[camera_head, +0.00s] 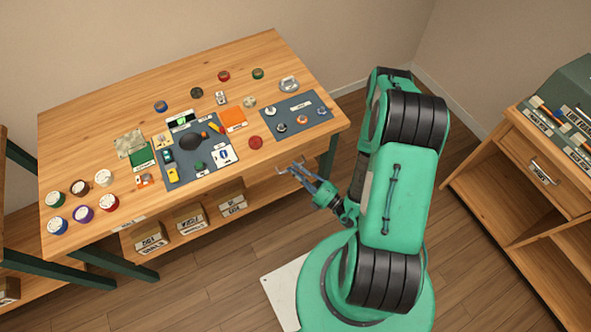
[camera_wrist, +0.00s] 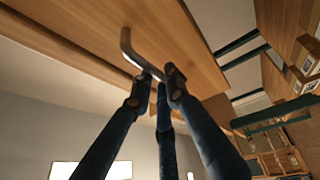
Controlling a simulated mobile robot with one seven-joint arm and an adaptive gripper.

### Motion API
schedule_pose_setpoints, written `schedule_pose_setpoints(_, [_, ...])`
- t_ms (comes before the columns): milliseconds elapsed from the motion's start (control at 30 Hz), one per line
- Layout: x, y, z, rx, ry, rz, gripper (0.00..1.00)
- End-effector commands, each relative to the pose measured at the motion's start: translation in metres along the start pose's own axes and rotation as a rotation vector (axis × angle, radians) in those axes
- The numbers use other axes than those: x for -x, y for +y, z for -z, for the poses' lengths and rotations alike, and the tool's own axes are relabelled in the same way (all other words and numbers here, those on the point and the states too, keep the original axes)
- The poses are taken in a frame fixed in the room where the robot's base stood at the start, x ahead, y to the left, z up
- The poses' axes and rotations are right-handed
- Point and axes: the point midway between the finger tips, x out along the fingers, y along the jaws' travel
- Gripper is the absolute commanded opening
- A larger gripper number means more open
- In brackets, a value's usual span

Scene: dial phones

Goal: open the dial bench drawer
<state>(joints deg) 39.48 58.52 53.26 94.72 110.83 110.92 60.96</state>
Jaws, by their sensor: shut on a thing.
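The wooden dial bench (camera_head: 75,140) stands on the left in the head view, its front edge facing my arm. My gripper (camera_head: 290,169) is at the bench's front edge, near its right end. In the wrist view a curved metal handle (camera_wrist: 130,48) sits on a wooden drawer front (camera_wrist: 185,38). My gripper (camera_wrist: 160,77) is shut on the end of this handle, with its dark fingertips around it. The handle is mostly hidden in the head view. I cannot tell how far the drawer stands out from the bench.
Dark mats (camera_head: 298,103) with small parts, coloured pots (camera_head: 57,226) and phones lie on the bench top. Labelled boxes (camera_head: 190,218) stand on the shelf below. A wooden cabinet (camera_head: 520,185) with its own handle stands at the right. The floor (camera_head: 215,285) in front is clear.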

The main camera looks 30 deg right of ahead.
Motion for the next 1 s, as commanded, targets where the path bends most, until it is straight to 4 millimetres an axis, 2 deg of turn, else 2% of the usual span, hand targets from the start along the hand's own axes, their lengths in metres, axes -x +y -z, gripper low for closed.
schedule_pose_setpoints(1000, [0.091, 0.014, 0.032, 0.003, -0.009, 0.009, 0.00])
